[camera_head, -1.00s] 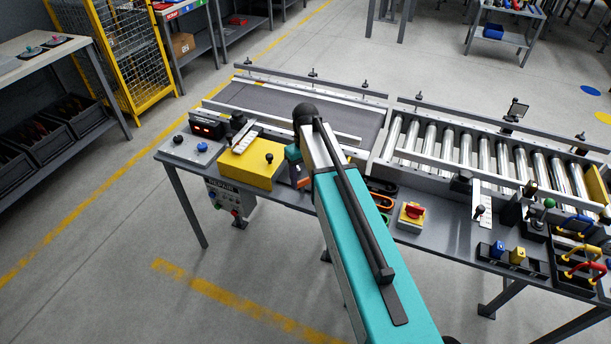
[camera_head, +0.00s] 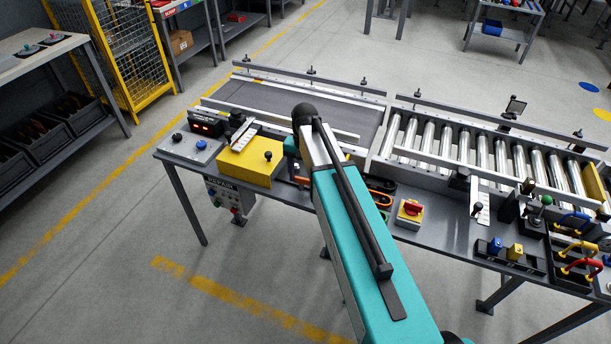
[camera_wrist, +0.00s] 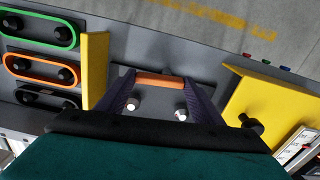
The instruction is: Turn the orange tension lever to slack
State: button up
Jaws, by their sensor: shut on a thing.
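The orange tension lever (camera_wrist: 160,81) shows in the wrist view as a short orange bar in front of a grey plate with two pale round heads. My gripper (camera_wrist: 159,84) has its dark fingers at both ends of the bar and is shut on it. A yellow guard (camera_wrist: 95,70) stands to the left of the fingers and a yellow housing (camera_wrist: 270,110) to the right. In the head view my arm hides most of the lever and my fingers. The lever's pivot and any slack mark cannot be made out.
Green (camera_wrist: 40,30) and orange (camera_wrist: 40,68) belt loops lie left of the guard. In the head view the yellow housing (camera_head: 250,170) with a black knob is left of my arm, and a red switch (camera_head: 411,208) is right. The conveyor (camera_head: 262,101) runs behind.

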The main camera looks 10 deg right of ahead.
aim_at(305, 179)
jog(key=shift+m, duration=0.6)
jog(key=o, duration=1)
jog(key=shift+o, duration=0.2)
jog(key=shift+r, duration=0.2)
notch_tip(305, 179, up, 14)
jog(key=b, duration=0.2)
jog(key=shift+f, duration=0.25)
jog(key=shift+s+f, duration=0.1)
jog(key=shift+s, duration=0.05)
